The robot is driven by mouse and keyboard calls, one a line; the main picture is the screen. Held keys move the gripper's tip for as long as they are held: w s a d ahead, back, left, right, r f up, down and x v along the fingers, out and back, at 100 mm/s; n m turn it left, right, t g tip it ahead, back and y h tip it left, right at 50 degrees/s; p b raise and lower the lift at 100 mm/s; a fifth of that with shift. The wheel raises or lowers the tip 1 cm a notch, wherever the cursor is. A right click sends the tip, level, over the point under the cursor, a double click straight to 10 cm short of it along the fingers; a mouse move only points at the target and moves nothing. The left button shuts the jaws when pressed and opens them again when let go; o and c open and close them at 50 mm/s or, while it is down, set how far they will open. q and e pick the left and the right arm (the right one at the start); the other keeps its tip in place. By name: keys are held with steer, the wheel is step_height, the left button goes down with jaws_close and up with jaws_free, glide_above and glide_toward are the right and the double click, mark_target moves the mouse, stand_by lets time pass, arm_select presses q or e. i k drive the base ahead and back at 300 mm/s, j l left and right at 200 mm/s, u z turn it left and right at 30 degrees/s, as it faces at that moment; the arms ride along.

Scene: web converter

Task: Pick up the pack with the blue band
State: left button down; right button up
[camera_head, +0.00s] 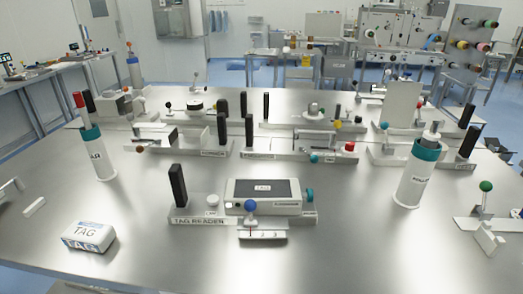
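The pack with the blue band (88,236) is a small white block marked TAG with blue on its sides. It lies on the bare steel table at the front left. Pale finger parts of my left gripper (23,196) show at the left edge, apart from each other and left of and behind the pack. Pale finger parts of my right gripper (503,227) show at the right edge, far from the pack. Both look empty, and the rest of each is outside the picture.
A tag reader (263,196) stands at front centre. White cylinders with teal bands stand at left (98,152) and right (417,175). Several fixtures with knobs and dark posts line the back. The steel table (150,262) is clear around the pack; its front edge is close.

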mark_target(89, 236)
steer(key=u, duration=1.55)
steer(key=i+j+z, duration=0.2)
steer(key=i+j, duration=0.3)
steer(key=i+j+z, duration=0.2)
steer(key=i+j, duration=0.25)
steer(key=j, duration=0.2)
